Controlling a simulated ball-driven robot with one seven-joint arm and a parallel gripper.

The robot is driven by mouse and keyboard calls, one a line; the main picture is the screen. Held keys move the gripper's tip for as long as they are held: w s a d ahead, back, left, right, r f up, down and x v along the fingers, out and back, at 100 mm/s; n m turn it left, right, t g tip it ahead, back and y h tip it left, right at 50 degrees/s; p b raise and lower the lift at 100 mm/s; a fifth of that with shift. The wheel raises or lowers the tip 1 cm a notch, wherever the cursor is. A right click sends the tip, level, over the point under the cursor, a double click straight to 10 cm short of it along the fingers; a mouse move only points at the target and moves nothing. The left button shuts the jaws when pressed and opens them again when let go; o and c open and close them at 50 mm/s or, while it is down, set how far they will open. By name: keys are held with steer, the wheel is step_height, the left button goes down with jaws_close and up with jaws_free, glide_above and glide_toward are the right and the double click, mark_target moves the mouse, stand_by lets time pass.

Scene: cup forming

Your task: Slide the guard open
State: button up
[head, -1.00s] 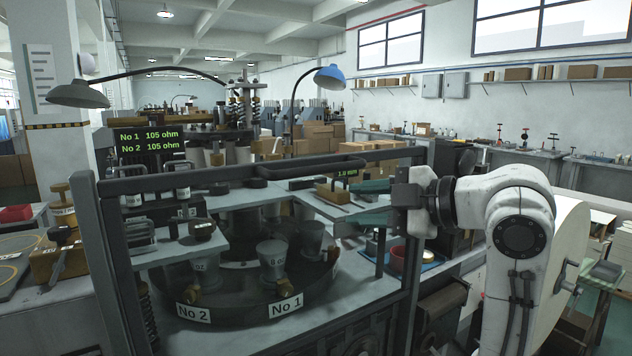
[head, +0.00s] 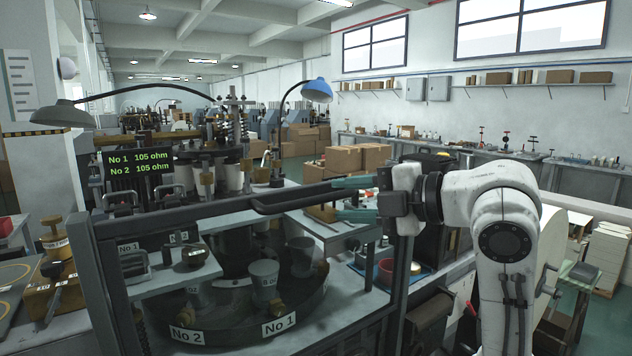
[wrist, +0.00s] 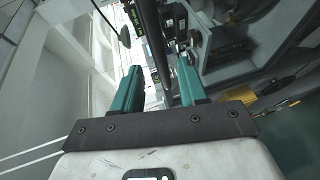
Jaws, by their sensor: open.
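The guard is a dark-framed clear panel (head: 103,285) standing in front of a round turntable (head: 235,325). Its top rail carries a long dark handle (head: 290,200). The guard covers the turntable from the front. My gripper (head: 352,199) is open, with teal fingers at the right end of the handle. One finger shows above the rail and one below it. In the wrist view a dark bar (wrist: 150,35) runs between the spread fingers (wrist: 160,85). I cannot tell if the fingers touch it.
Behind the guard, cups (head: 264,280) stand on the turntable by labels No 1 and No 2. A blue lamp (head: 316,90) rises behind. Brass-topped tools (head: 58,270) stand at left. A red-rimmed bowl (head: 388,270) lies right of the turntable.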

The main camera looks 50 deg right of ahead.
mark_target(321, 200)
steer(key=p+x, duration=0.2)
steer(key=x, duration=0.4)
steer(key=shift+w+f, duration=0.1)
steer(key=shift+w, duration=0.25)
jaws_close()
stand_by(0.3)
